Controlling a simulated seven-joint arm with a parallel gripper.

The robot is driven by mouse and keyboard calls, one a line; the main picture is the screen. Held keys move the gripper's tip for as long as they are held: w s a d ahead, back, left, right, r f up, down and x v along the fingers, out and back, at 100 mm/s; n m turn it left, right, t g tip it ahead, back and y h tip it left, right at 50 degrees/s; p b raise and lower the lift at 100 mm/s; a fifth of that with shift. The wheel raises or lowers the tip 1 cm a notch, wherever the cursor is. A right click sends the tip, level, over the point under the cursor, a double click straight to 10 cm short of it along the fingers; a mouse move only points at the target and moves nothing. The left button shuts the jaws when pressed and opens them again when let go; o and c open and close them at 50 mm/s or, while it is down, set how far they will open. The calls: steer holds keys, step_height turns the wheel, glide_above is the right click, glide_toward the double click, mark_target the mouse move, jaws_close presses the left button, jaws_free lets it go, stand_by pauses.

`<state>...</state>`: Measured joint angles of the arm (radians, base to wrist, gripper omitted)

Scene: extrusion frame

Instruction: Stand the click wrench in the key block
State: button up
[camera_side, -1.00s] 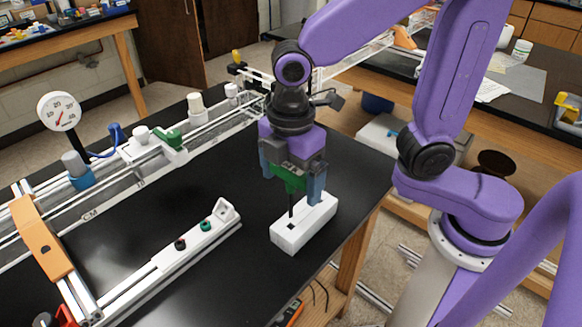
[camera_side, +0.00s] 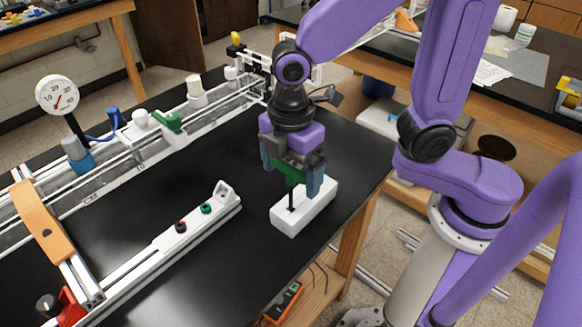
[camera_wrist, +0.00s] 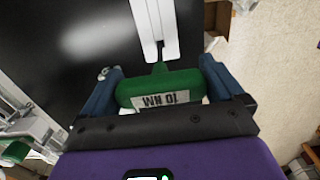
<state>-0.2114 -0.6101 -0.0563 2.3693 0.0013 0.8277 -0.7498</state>
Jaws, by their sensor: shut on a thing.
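The click wrench (camera_side: 291,174) has a green body and a thin dark shaft pointing down. My gripper (camera_side: 293,178) is shut on its green body, one blue-grey finger on each side. The wrench is upright above the white key block (camera_side: 318,204), which lies on the black table. The shaft's lower end meets the near part of the block's top, at a dark hole. How deep it sits in the hole cannot be told.
A longer rail assembly with a dial gauge (camera_side: 57,95) runs along the far left. The table's right edge is close to the block. Black tabletop between rail and block is clear.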

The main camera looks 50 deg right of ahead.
mark_target(291, 201)
steer(key=shift+f, duration=2.2)
steer(key=o, duration=0.9)
step_height(291, 201, up, 17)
steer(key=s+d+f+m, duration=0.5)
steer(key=s+d+f, duration=0.5)
steer(key=s+d, duration=0.2)
steer(key=shift+d+f, duration=0.35)
steer(key=shift+d, duration=0.7)
